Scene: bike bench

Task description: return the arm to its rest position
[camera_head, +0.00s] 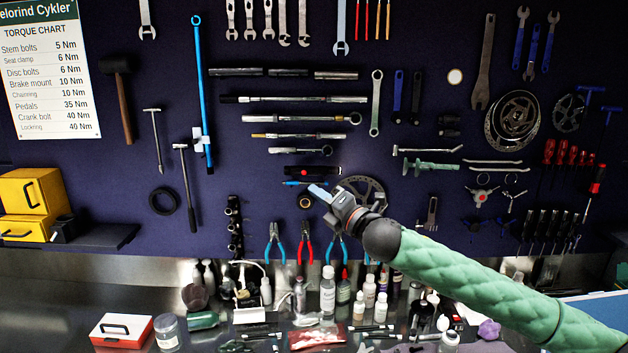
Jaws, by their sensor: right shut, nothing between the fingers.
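My right arm, in a green quilted sleeve, comes in from the lower right. My right gripper (320,193) is at its end, in front of the tool wall (330,220) near the middle of the view. Its fingers are shut and hold nothing. It is above the bench bottles and overlaps the view of a round chainring (372,188) on the wall. I cannot tell how far the fingertips are from the wall. My left gripper is not in view.
The steel bench (60,300) below holds several bottles, a red and white box (122,329) and a glass jar (167,332). Pliers (274,246) hang under the gripper. Yellow bins (32,190) sit on a shelf at left. A screwdriver (595,183) hangs at right.

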